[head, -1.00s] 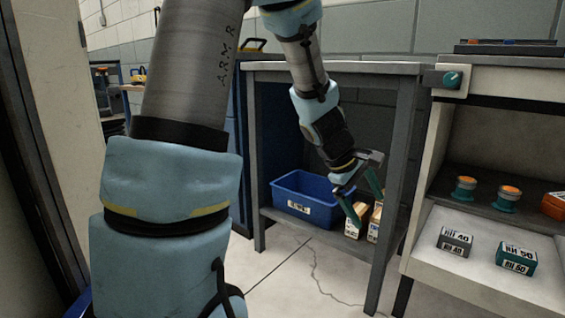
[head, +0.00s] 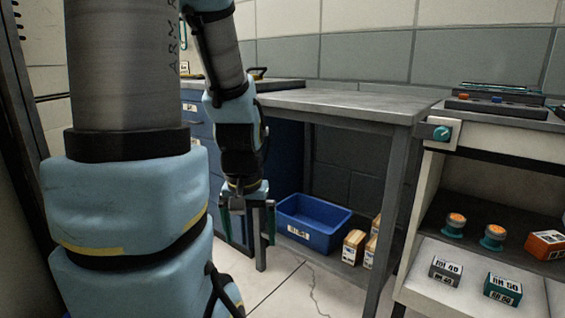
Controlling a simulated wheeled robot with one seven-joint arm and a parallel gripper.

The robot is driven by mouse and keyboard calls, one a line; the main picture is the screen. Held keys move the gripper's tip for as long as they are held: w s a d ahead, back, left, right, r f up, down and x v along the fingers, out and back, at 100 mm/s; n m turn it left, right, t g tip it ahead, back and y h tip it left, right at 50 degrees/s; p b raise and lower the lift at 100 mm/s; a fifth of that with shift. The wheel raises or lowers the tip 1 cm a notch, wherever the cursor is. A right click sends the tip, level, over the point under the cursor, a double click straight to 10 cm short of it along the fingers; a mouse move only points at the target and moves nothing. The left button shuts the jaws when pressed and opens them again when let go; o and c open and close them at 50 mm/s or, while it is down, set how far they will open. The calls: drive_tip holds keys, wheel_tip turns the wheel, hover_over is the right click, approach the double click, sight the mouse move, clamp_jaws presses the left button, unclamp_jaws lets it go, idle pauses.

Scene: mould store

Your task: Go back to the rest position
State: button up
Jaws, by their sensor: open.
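My gripper (head: 256,240) hangs with its green fingers pointing down, left of the blue bin in the picture. The fingers are apart with nothing between them. It is in front of the grey table's left leg and the dark blue cabinet. My arm runs down to it from the top of the picture, and its large near links cover much of the left side.
A grey table (head: 350,105) has a lower shelf with a blue bin (head: 300,237) and small cartons (head: 352,247). At right, a cabinet holds two orange-topped knobs (head: 454,226), a grey box (head: 445,271) and a green box (head: 503,290). Floor shows below the table.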

wheel_tip(320, 180, up, 29)
drive_tip(key=p, duration=2.7)
drive_tip(key=shift+r, duration=0.1)
